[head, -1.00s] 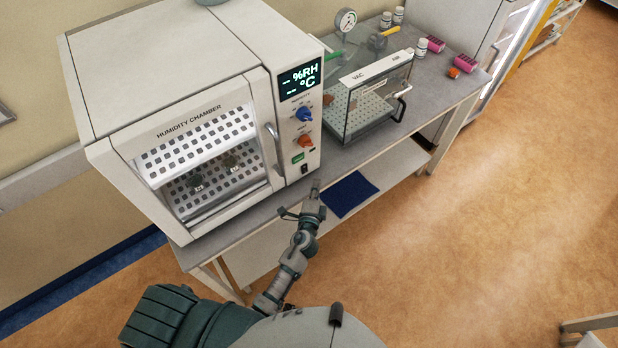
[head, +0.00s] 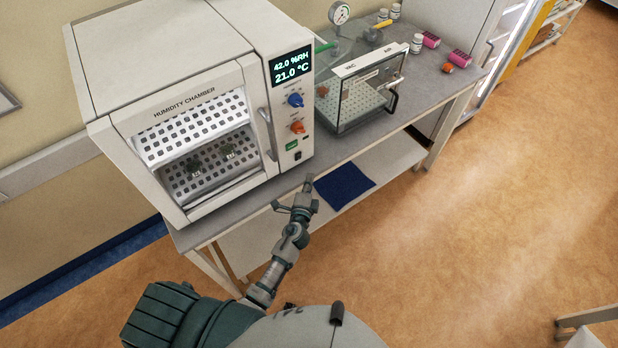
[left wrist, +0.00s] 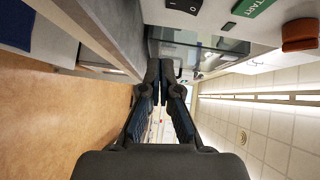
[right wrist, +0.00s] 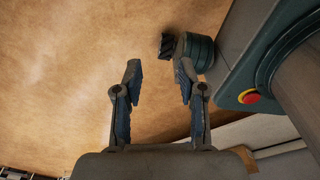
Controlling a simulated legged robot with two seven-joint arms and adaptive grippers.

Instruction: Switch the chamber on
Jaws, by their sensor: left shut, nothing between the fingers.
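The humidity chamber (head: 165,65) stands on the bench with its door closed. Its display (head: 291,67) is lit and reads 42.0 %RH and 21.0 °C. Below are a blue knob (head: 295,100), an orange knob (head: 297,127), a green START button (head: 291,146) and a black power switch (head: 298,156). The switch also shows at the top of the left wrist view (left wrist: 183,6). My left gripper (head: 309,181) is shut and empty, just in front of and below the switch, apart from the panel. My right gripper (right wrist: 158,75) is open and empty over the floor.
A clear vacuum box (head: 365,95) with a front handle stands right of the chamber. A gauge (head: 339,13), white bottles and pink boxes (head: 459,58) are behind and beside it. A dark blue cloth (head: 344,187) lies on the lower shelf. Open floor lies to the right.

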